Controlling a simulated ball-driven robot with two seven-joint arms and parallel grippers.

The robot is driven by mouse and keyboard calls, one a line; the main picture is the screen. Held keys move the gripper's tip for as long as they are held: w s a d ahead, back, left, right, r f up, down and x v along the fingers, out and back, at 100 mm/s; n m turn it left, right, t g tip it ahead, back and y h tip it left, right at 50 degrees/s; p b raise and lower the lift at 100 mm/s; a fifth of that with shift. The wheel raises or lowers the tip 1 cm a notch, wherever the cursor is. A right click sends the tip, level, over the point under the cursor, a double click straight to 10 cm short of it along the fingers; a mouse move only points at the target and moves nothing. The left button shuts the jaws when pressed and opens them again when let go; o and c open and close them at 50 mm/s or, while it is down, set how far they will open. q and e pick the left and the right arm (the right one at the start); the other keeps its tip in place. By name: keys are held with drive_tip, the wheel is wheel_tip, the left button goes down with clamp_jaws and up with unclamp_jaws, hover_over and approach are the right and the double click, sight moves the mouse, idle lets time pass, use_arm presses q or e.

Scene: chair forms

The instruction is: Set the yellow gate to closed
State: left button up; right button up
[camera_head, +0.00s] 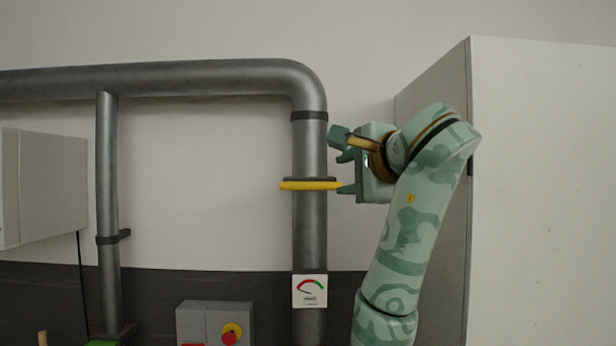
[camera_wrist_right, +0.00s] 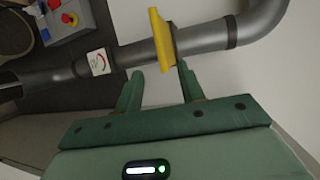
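The yellow gate (camera_head: 310,185) is a flat yellow bar lying level across the vertical grey pipe (camera_head: 309,232), under a dark collar. It sticks out on both sides of the pipe. My right gripper (camera_head: 342,172) is at the gate's right end, to the right of the pipe. In the right wrist view its two fingers (camera_wrist_right: 160,68) are apart, and the near end of the gate (camera_wrist_right: 162,42) shows between or just beyond the fingertips, closer to the right finger. I cannot tell if they touch. My left gripper is not in view.
A gauge plate (camera_head: 309,291) with red and green marks is on the pipe below the gate. A grey box with a red and yellow button (camera_head: 231,334) stands lower left. A tall white cabinet (camera_head: 540,190) stands right of my arm. A grey wall box (camera_head: 45,185) is far left.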

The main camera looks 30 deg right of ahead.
drive_tip(key=p, duration=0.1)
approach(313, 185)
drive_tip(key=p+x, duration=0.4)
drive_tip(key=x, duration=0.6)
drive_tip(key=shift+w, duration=0.1)
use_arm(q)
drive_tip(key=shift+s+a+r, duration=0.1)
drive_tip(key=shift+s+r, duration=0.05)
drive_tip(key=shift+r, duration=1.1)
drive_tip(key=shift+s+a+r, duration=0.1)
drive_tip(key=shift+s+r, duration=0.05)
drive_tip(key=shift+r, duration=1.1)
use_arm(e)
drive_tip(key=shift+w+d+f, duration=0.1)
drive_tip(key=shift+w+f, duration=0.1)
drive_tip(key=shift+w, duration=0.25)
